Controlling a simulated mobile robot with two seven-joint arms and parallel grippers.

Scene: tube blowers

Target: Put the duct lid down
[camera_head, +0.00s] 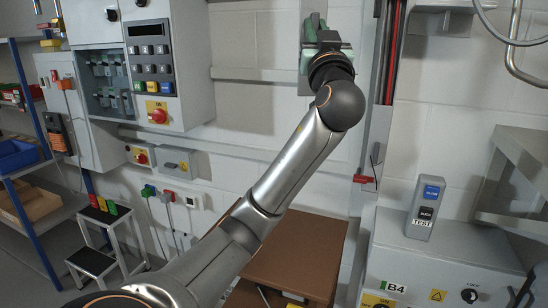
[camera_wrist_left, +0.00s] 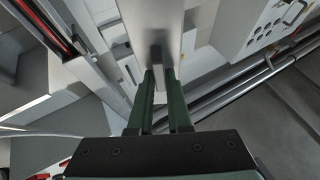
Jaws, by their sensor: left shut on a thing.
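The duct lid is a long, light grey strip (camera_wrist_left: 150,22), seen from close up in the left wrist view. A dark grey grip piece on it sits between my finger ends. My left gripper (camera_wrist_left: 157,72) has green fingers and is shut on this piece. In the head view my left gripper (camera_head: 315,24) is raised high against the wall, left of the open duct (camera_head: 388,55) with its red and black cables. There the lid shows only as a narrow grey strip (camera_head: 304,82), mostly hidden behind the gripper and wrist. Whether it touches the wall I cannot tell.
Control boxes (camera_head: 152,75) hang on the wall at the left. A brown-topped table (camera_head: 300,250) stands below my arm. A grey cabinet (camera_head: 440,255) with a test device (camera_head: 425,208) is at the right. Blue-framed shelves (camera_head: 30,185) and a step stool (camera_head: 95,240) stand at the left.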

